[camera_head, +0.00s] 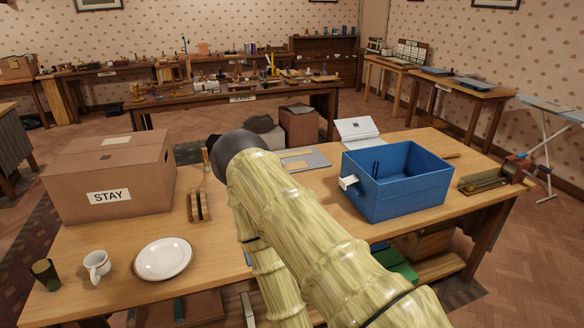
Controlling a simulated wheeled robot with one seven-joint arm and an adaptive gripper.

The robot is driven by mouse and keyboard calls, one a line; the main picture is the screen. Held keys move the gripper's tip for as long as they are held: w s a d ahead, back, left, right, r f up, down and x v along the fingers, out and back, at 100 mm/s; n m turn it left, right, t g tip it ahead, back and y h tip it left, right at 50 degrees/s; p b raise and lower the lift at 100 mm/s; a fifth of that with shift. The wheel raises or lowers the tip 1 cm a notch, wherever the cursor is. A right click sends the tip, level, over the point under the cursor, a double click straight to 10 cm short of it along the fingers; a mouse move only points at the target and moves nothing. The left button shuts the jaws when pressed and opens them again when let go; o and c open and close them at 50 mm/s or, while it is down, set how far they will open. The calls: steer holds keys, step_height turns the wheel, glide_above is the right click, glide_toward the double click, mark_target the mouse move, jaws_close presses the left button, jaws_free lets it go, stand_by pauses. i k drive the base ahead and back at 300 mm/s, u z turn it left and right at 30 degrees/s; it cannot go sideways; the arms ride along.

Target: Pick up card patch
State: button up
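A flat grey board (316,157) lies on the wooden table behind my arm, with a small tan piece (295,165) on it. That piece may be the card patch, but it is too small to tell. My bamboo-patterned arm rises through the middle of the picture to a dark joint and hides part of the table. My gripper does not show, so I cannot see whether it is open or holding anything.
On the table (118,250) stand a box marked STAY (75,180), a blue crate (410,190), a white plate (164,258), a mug (97,266), a dark cup (45,275) and a brown wooden holder (199,207). A white open case (357,130) stands at the back edge.

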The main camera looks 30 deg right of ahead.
mark_target(292, 166)
steer(key=u, duration=0.05)
steer(key=k, duration=0.5)
steer(key=z, duration=1.75)
steer(key=i, duration=1.2)
steer(key=u, duration=1.65)
